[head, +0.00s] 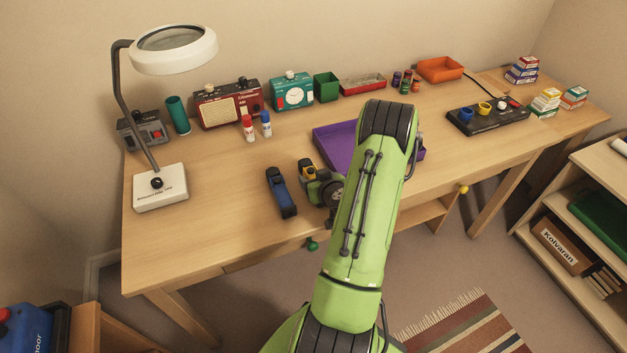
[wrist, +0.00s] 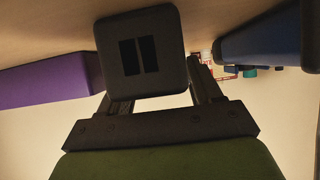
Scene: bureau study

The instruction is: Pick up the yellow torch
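The yellow torch (head: 307,170) is partly visible in the head view on the desk, yellow with dark parts, just left of the purple tray. My gripper (head: 322,190) is right beside it, and my arm and wrist hide much of this spot. In the wrist view, a dark rounded block (wrist: 143,50) with two black bars, apparently one end of the torch, is in front of my gripper (wrist: 165,85). The fingers are spread apart. The block covers most of the left finger, and the right finger is just beside it. Contact is unclear, and no yellow shows there.
A blue torch (head: 281,192) lies close on the left; it also shows in the wrist view (wrist: 265,40). The purple tray (head: 335,143) is close on the right. A magnifier lamp (head: 160,188) stands at the left. The desk's front left is clear.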

